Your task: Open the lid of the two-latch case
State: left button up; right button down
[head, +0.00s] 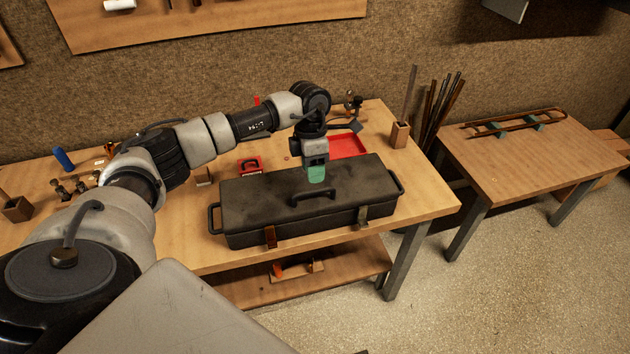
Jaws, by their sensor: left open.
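The two-latch case (262,202) is a long dark box with its lid shut, lying on the wooden workbench. A handle (313,193) is on the lid top, and a side handle is at each end. The left latch (270,237) and right latch (361,217) are on the front face; whether they are fastened is too small to tell. My left gripper (316,181) points down above the lid, close to the lid handle. It is open, with green fingertips and nothing seen between them; I cannot tell if it touches the lid. My right gripper is not in view.
A red tray (347,146) and a small red box (249,166) sit behind the case. A wooden block holder (399,135) stands at the bench's back right. A second table (540,160) is at right. The bench right of the case (428,200) is clear.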

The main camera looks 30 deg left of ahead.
aim_at(315, 185)
pick_arm(q)
jog(key=f, duration=0.4)
jog(key=shift+s+d+f+p, duration=0.3)
jog(key=shift+d+f+p, duration=0.1)
grip_shut()
